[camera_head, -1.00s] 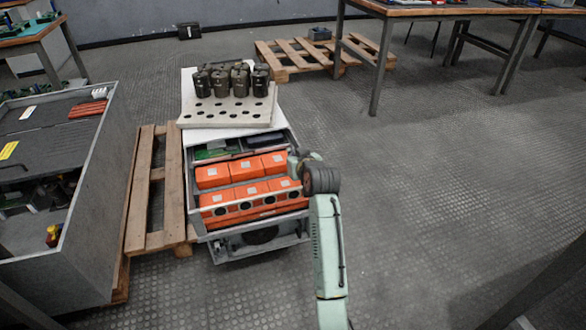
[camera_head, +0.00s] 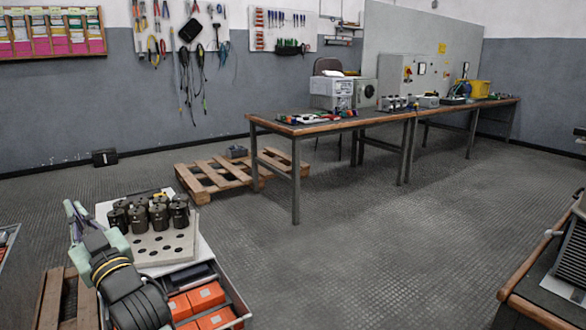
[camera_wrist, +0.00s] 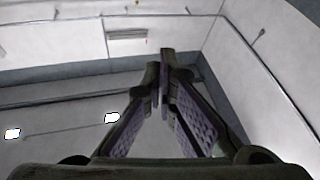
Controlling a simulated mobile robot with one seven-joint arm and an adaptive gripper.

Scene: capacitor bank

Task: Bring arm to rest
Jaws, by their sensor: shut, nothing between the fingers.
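My gripper (camera_wrist: 162,78) is in the wrist view, its fingers drawn together at the tips with nothing between them. Beyond it are only pale upper walls or ceiling, so it points upward, away from the objects. In the head view my arm shows at the lower left as pale green links and a thick dark joint.
Several dark cylinders (camera_head: 158,212) stand on a perforated pale board (camera_head: 168,249) on the cabinet. Orange boxes (camera_head: 206,296) sit in its drawer. A pallet (camera_head: 210,181) and a long workbench (camera_head: 345,124) stand behind. The middle floor is open. A bench edge (camera_head: 535,255) is at right.

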